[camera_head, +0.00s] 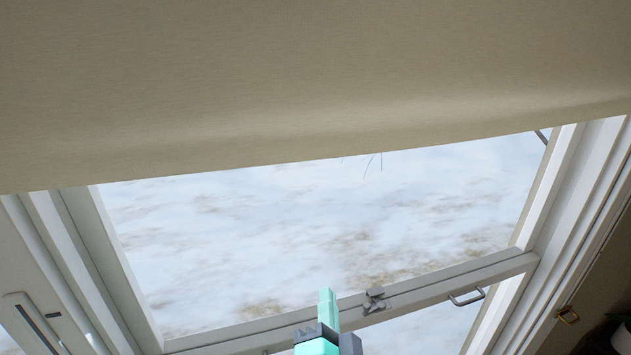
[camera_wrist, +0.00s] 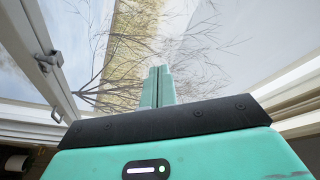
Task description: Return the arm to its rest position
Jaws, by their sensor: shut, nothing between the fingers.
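My gripper (camera_head: 327,296) is teal with a dark grey mount. In the head view it points up at the bottom centre, in front of the lower rail of a white-framed window. In the wrist view my gripper (camera_wrist: 158,74) shows its two teal fingers pressed together, with nothing between them. Bare branches and the outdoors lie beyond the fingertips. The rest of my arm is mostly out of sight below the head view. How far the fingers are from the window frame I cannot tell.
A beige blind (camera_head: 300,90) covers the upper window. The white window frame (camera_head: 430,288) carries a grey latch (camera_head: 374,301) close right of my gripper and a metal handle (camera_head: 467,297). Snowy ground shows through the glass. In the wrist view, frame parts (camera_wrist: 40,55) stand at left.

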